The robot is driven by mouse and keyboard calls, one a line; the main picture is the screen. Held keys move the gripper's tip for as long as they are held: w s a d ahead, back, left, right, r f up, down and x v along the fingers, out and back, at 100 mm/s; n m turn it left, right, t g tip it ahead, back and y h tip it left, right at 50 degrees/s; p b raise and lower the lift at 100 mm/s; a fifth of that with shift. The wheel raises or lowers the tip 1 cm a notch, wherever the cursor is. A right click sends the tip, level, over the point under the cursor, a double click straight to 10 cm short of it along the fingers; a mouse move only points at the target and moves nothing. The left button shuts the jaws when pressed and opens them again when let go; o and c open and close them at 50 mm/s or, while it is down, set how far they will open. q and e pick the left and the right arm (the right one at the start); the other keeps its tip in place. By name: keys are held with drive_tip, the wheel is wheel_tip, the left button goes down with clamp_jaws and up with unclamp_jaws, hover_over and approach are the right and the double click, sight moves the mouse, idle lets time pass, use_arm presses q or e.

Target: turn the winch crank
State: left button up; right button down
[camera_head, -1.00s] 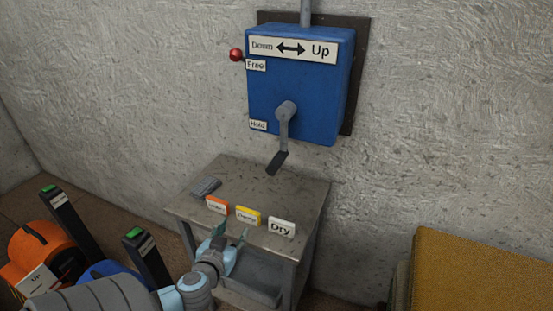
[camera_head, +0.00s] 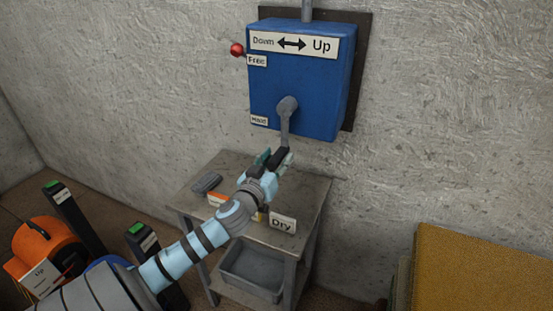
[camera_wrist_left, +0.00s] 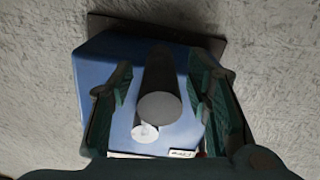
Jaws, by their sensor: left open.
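The blue winch box (camera_head: 300,85) is on the wall, with a "Down ↔ Up" label on its front. Its grey crank (camera_head: 285,120) hangs down from the hub, with a dark handle (camera_head: 279,157) at the lower end. My left gripper (camera_head: 274,158) is at the handle, its fingers on either side of it. In the left wrist view the handle (camera_wrist_left: 160,90) stands end-on between the two open green fingers, with gaps on both sides. The blue box (camera_wrist_left: 95,75) is behind it. My right gripper is not in view.
A red ball knob (camera_head: 237,50) sits at the box's left, by the "Free" label. A grey table (camera_head: 310,192) with label cards and a brush stands below; a grey bin (camera_head: 252,270) is under it. An orange machine (camera_head: 45,245) is at left, a yellow block (camera_head: 490,265) at right.

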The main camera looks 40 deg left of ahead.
use_arm(q)
drive_tip(key=shift+w, duration=0.15)
clamp_jaws()
idle(0.4)
